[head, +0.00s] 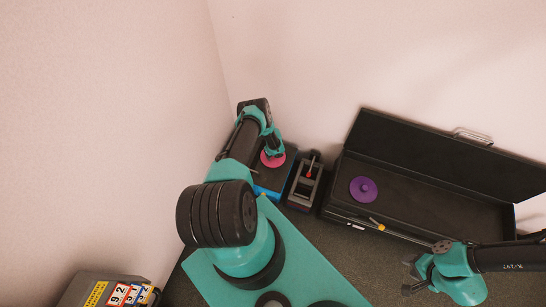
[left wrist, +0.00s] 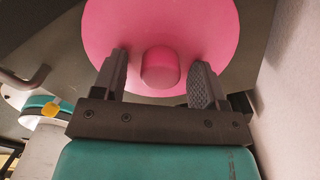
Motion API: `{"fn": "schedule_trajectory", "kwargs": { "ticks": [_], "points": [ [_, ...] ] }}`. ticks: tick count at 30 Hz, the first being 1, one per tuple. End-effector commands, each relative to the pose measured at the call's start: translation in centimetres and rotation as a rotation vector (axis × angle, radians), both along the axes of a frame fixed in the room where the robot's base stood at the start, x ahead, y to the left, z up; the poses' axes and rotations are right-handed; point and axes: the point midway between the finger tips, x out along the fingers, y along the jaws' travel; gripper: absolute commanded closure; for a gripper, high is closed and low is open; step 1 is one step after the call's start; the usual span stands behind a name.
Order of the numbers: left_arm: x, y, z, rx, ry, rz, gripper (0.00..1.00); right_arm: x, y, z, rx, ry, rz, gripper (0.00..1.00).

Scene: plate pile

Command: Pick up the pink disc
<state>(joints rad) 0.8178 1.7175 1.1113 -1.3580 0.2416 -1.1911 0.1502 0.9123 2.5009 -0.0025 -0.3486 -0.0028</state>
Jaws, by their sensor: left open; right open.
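The pink disc (head: 268,161) lies on a dark, blue-edged stand (head: 267,192) near the wall corner. In the left wrist view the pink disc (left wrist: 190,25) fills the upper middle, with its round knob toward the camera. My left gripper (left wrist: 160,70) is open, with one finger on each side of the knob and gaps showing between. In the head view my left gripper (head: 274,150) is over the disc and hides part of it. My right gripper (head: 410,276) is open and empty at the lower right, away from the disc.
An open black case (head: 480,204) at the right holds a purple disc (head: 363,189). A small dark holder (head: 304,186) with a red-tipped item stands between stand and case. A screwdriver (head: 377,224) is at the case's front. A grey box with number cards (head: 120,294) is lower left.

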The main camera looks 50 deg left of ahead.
Motion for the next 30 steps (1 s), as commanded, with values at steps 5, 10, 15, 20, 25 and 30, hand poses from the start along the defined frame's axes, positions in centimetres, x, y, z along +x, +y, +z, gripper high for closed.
{"fn": "schedule_trajectory", "kwargs": {
  "ticks": [5, 10, 15, 20, 25, 30],
  "points": [
    [-0.01, -0.02, 0.01, 0.000, 0.000, 0.000, 0.34, 0.00, 0.00, 0.00, 0.000, 0.000, 0.000, 0.57],
    [-0.02, -0.02, 0.01, 0.000, 0.000, 0.000, 0.34, 0.00, 0.00, 0.00, 0.000, 0.000, 0.000, 0.57],
    [-0.02, -0.02, 0.01, 0.000, 0.001, 0.000, 0.47, 0.00, 0.00, 0.00, 0.000, 0.000, 0.000, 0.57],
    [-0.02, -0.02, 0.01, 0.000, 0.001, 0.000, 0.63, 0.00, 0.00, 0.00, 0.000, 0.000, 0.000, 0.57],
    [-0.02, -0.02, 0.02, 0.000, 0.001, 0.000, 0.79, 0.00, 0.00, 0.00, 0.000, 0.000, 0.000, 0.57],
    [-0.01, -0.01, 0.02, 0.000, 0.000, 0.000, 0.90, 0.00, 0.00, 0.00, 0.000, 0.000, 0.000, 0.57]
  ]
}}
